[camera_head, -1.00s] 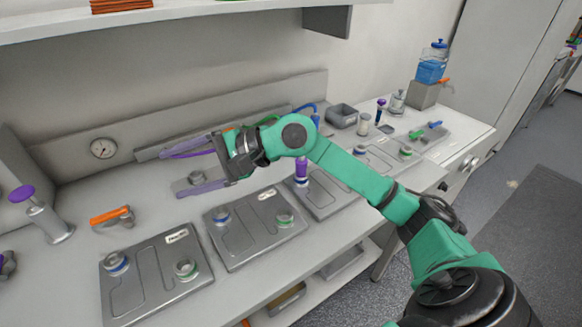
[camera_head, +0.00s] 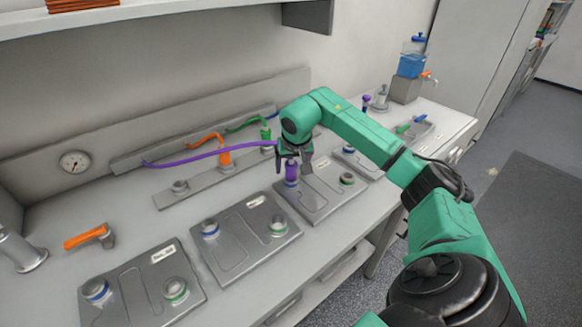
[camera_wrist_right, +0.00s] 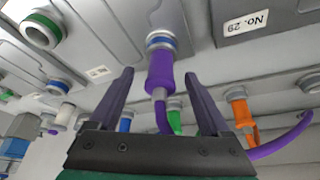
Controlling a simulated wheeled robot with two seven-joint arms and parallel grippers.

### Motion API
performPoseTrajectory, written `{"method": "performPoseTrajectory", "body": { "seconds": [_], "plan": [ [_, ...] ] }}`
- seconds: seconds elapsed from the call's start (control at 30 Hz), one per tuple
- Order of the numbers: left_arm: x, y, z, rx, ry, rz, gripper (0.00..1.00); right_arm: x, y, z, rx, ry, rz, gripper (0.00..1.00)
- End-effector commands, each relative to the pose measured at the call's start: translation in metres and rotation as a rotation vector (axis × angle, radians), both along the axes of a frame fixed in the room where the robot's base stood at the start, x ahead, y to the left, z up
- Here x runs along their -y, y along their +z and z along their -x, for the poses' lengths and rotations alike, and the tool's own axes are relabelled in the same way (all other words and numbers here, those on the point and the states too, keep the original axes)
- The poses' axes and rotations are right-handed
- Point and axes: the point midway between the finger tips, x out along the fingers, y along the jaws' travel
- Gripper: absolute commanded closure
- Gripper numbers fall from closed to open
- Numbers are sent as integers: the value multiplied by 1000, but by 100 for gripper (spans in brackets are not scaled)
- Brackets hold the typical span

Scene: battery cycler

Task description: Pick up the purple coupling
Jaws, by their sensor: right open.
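The purple coupling (camera_head: 291,173) stands upright on the blue-ringed port of a grey plate (camera_head: 322,203) in the middle of the bench. In the right wrist view the coupling (camera_wrist_right: 159,72) shows at the centre, with its purple hose running from its near end. My right gripper (camera_head: 293,158) is over the coupling in the head view. In the wrist view its two dark fingers are spread, one on each side of the coupling, with visible gaps. The fingers partly hide the coupling in the head view. My left gripper is not in view.
An orange coupling (camera_head: 225,157) and a green coupling (camera_head: 265,132) with hoses stand behind, on a grey strip. Other plates with ringed ports (camera_head: 247,237) lie to the left. An orange-handled valve (camera_head: 88,238) is farther left. A shelf (camera_head: 150,15) overhangs the back.

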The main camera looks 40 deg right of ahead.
Motion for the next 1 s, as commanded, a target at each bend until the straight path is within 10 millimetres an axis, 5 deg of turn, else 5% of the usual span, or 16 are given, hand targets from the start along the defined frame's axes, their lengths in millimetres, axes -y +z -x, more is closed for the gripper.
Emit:
{"method": "performPoseTrajectory", "body": {
  "seconds": [0.13,0.33,0.57,1.0],
  "plan": [
    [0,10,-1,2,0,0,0,4,-19,-7,-1,-1,-2,19],
    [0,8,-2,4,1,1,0,5,-22,-8,0,0,-1,19],
    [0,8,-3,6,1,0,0,4,-22,-8,0,0,-1,100],
    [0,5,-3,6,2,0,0,5,-9,-10,5,-1,-1,100]
  ]
}}
